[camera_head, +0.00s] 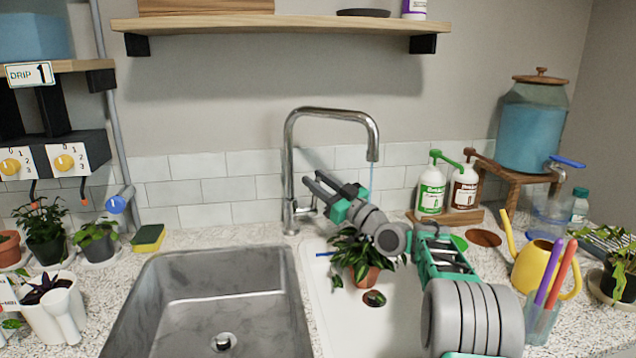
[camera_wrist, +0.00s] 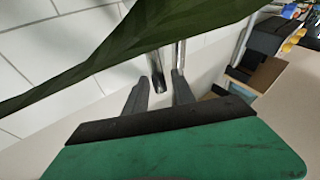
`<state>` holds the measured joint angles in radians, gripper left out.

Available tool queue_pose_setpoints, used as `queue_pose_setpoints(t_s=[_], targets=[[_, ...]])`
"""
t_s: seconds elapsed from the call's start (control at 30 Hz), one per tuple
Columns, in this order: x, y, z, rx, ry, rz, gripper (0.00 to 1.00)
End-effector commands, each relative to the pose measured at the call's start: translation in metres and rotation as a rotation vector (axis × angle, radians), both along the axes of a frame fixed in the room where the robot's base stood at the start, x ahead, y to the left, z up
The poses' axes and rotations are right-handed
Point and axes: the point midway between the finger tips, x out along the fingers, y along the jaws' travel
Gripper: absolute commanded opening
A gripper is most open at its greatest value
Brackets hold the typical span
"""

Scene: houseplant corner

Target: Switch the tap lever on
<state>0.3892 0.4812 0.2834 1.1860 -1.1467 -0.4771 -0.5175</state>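The chrome tap (camera_head: 291,170) stands behind the sinks, its spout arching right. A thin blue stream shows below the spout's mouth. The short tap lever (camera_head: 306,210) sticks out to the right at the base of the tap. My gripper (camera_head: 312,179) is beside the tap column, above the lever in the picture, with its fingers apart. In the wrist view, my gripper (camera_wrist: 158,92) is open, and a dark metal rod end (camera_wrist: 158,78), which looks like the lever, shows between the fingers. I cannot tell whether they touch it. A large green leaf (camera_wrist: 130,45) crosses that view.
A potted plant (camera_head: 362,257) stands on the white sink deck just below my arm. The steel sink basin (camera_head: 210,300) is at the left. Soap bottles (camera_head: 431,190) and a yellow watering can (camera_head: 538,268) stand to the right. A wooden shelf (camera_head: 285,25) hangs above.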

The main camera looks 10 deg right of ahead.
Motion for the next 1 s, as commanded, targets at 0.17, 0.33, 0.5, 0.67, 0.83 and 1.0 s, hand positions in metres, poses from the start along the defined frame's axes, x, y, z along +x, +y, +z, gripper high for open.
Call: queue_pose_setpoints(t_s=[0.17,0.33,0.5,0.67,0.83,1.0], targets=[[0.000,0.000,0.000,0.000,0.001,0.001,0.36],[-0.002,-0.002,-0.002,0.000,0.001,0.000,0.36],[-0.023,-0.018,-0.010,0.001,0.002,-0.003,0.36],[-0.060,-0.045,-0.010,0.001,0.002,-0.005,0.36],[-0.098,-0.071,-0.009,0.001,0.000,-0.004,0.36],[-0.117,-0.084,-0.014,-0.001,-0.002,-0.001,0.36]])
